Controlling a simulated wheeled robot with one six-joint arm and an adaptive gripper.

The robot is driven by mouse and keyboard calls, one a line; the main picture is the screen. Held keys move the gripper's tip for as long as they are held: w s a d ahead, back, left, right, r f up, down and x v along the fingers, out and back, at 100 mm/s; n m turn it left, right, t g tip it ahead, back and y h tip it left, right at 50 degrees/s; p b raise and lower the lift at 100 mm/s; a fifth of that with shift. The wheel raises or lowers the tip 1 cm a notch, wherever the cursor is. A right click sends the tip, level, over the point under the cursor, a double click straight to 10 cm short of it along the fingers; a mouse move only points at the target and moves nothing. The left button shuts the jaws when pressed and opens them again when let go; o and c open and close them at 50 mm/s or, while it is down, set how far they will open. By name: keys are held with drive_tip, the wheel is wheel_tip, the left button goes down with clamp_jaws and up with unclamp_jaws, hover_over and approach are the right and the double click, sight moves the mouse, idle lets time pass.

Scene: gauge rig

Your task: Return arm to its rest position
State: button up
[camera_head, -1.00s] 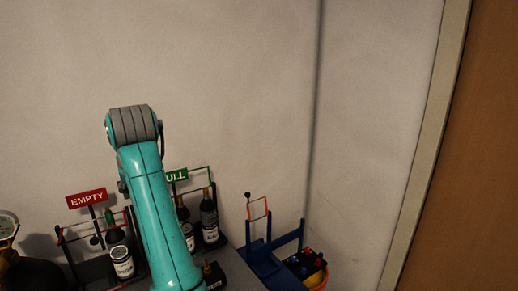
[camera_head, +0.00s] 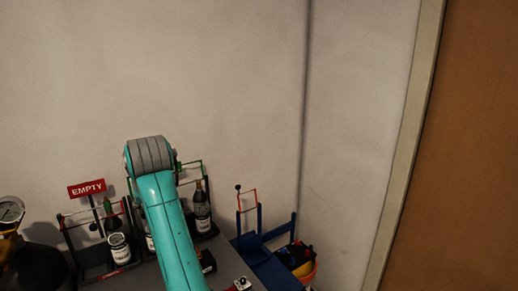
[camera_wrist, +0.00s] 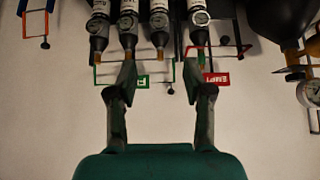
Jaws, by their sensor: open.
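My teal arm rises from the bottom of the head view, and its grey-banded joint hides part of the bench behind it. My gripper (camera_wrist: 160,72) shows in the wrist view with its two fingers apart and nothing between them. That view is upside down. The fingers appear in front of these things. I cannot tell how far apart they are in depth.
A rack with a red EMPTY sign (camera_head: 87,189) stands left of my arm, with a gauge (camera_head: 11,209) at the far left. A dark bottle (camera_head: 202,207) stands right of my arm. A blue stand (camera_head: 262,251) and orange bucket (camera_head: 303,268) are farther right. The wall above is bare.

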drive_tip(key=s+d+f+m+t, duration=0.1)
drive_tip(key=d+f, duration=0.6)
drive_tip(key=f, duration=0.6)
drive_tip(key=d+f+m+t, duration=0.1)
drive_tip(key=d+f, duration=0.5)
drive_tip(key=f, duration=0.7)
drive_tip(key=s+d+f+m+t+h, duration=0.1)
drive_tip(key=s+d+f+t, duration=0.1)
drive_tip(key=s+d+f, duration=1.3)
drive_tip(key=s+d+f+m+t+h, duration=0.1)
drive_tip(key=s+d, duration=0.5)
drive_tip(key=s, duration=0.4)
drive_tip(key=s+d+f+m+t, duration=0.1)
drive_tip(key=s+d, duration=0.5)
drive_tip(key=s, duration=0.4)
drive_tip(key=s+d+r+t+h, duration=0.1)
drive_tip(key=s+d+r, duration=0.1)
drive_tip(key=s+r, duration=0.5)
drive_tip(key=s+d+r+m+t+h, duration=0.1)
drive_tip(key=s+d+r, duration=0.2)
drive_tip(key=s+r, duration=0.5)
drive_tip(key=s, duration=0.4)
drive_tip(key=shift+s+d+m, duration=0.3)
drive_tip(key=shift+s+d, duration=0.05)
